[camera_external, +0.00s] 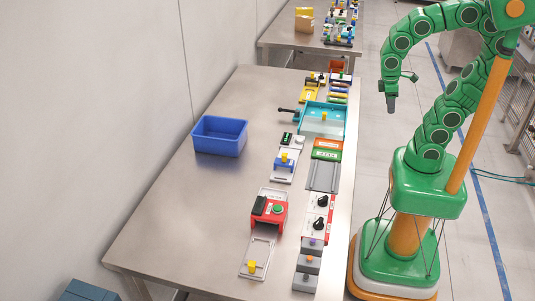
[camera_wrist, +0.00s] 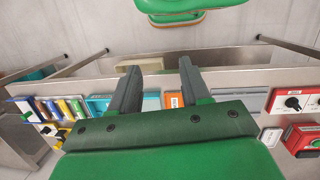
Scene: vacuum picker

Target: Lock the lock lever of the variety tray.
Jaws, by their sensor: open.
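A teal tray (camera_external: 335,109) with a yellow knob (camera_external: 323,117) inside sits near the right edge of the table; it looks like the variety tray. A dark lever (camera_external: 288,111) with a teal mount stands at its left side and points left; whether it is locked I cannot tell. Part of the teal tray shows behind my fingers in the wrist view (camera_wrist: 98,104). The lever is hidden or not clear there. My gripper (camera_external: 391,104) hangs in the air to the right of the table, apart from the tray. In the wrist view my gripper (camera_wrist: 155,82) is open and empty.
A blue bin (camera_external: 220,136) stands on the left of the steel table (camera_external: 165,215). The table's left part is mostly clear.

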